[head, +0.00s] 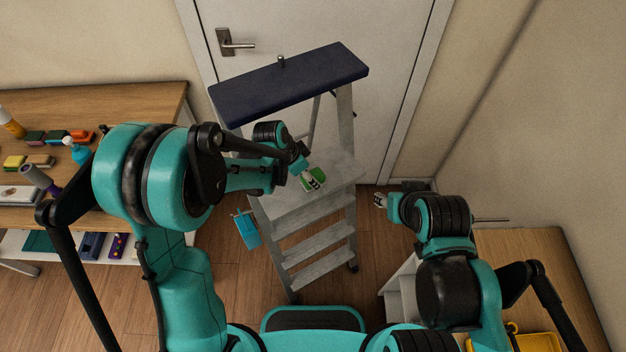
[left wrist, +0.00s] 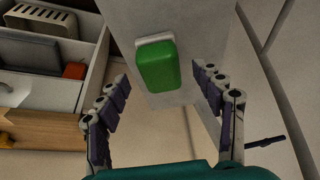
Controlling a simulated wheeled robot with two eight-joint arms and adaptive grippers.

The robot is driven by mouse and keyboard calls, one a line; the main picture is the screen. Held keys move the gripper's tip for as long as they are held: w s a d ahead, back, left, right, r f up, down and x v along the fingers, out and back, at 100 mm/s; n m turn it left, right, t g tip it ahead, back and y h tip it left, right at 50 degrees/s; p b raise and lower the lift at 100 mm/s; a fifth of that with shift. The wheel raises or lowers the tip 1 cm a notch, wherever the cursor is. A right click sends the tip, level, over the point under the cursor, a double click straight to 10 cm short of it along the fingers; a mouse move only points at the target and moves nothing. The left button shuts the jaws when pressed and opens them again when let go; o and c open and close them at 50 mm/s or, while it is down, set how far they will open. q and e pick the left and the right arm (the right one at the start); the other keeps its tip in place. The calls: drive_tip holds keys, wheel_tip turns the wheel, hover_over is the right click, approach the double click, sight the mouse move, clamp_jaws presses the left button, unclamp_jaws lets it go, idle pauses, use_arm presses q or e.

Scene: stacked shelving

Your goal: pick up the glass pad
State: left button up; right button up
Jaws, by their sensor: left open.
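The glass pad appears to be the green block with a pale backing (head: 313,179), lying on the grey ladder platform (head: 335,164). In the left wrist view the green pad (left wrist: 158,66) lies ahead between the fingers, near the platform edge. My left gripper (head: 311,182) is at the pad in the head view; its fingers stand apart on either side in the left wrist view (left wrist: 161,80). Nothing is held; finger contact cannot be judged. My right gripper (head: 380,200) is to the right of the ladder, away from the pad, too small to read.
The stepladder has a dark blue top (head: 290,82) above the platform. A light blue container (head: 246,230) hangs at its left side. A wooden table (head: 140,98) with sponges and bottles is at left. A yellow tray (head: 538,342) is at lower right. A door stands behind.

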use_arm(q)
drive_tip(key=x, duration=0.3)
drive_tip(key=shift+w+f, duration=0.1)
drive_tip(key=shift+f, duration=0.05)
drive_tip(key=c, duration=1.2)
drive_tip(key=shift+c, duration=0.2)
